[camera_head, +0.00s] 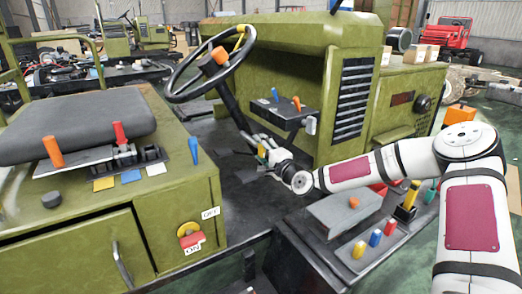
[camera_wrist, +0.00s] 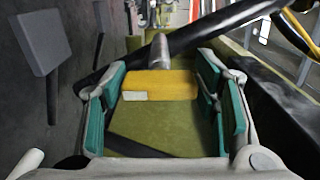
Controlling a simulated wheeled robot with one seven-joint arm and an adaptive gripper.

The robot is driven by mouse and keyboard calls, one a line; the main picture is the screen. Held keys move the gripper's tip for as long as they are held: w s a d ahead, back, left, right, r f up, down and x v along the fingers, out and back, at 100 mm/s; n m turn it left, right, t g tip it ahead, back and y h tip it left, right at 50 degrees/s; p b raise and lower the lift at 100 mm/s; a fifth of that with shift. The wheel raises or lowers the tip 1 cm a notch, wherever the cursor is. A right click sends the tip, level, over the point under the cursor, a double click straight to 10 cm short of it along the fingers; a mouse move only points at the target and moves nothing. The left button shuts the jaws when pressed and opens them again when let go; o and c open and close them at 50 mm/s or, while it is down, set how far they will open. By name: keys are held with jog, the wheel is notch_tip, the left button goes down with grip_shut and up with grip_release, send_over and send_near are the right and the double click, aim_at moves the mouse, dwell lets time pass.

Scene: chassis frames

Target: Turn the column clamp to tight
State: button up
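My gripper (camera_head: 257,143) reaches the lower part of the dark steering column in the head view. In the wrist view my gripper (camera_wrist: 160,98) is open, with one teal-padded finger on each side. A yellow block with a small white label, apparently the column clamp's handle (camera_wrist: 172,84), shows between the fingers. I cannot tell whether the pads touch it. In the head view a small yellow part, apparently the same handle (camera_head: 261,150), shows at the fingers. The steering column (camera_head: 232,108) slants up to the wheel. The clamp's mount is mostly hidden.
The steering wheel (camera_head: 211,62) stands above and left of my gripper. A dash panel (camera_head: 284,108) with orange and blue knobs is close behind it. The seat (camera_head: 75,125) and a red-and-yellow switch (camera_head: 190,236) are left. A grey pedestal with several coloured knobs (camera_head: 375,238) stands below my arm.

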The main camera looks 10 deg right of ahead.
jog(key=shift+o, duration=0.8)
jog(key=v, duration=1.2)
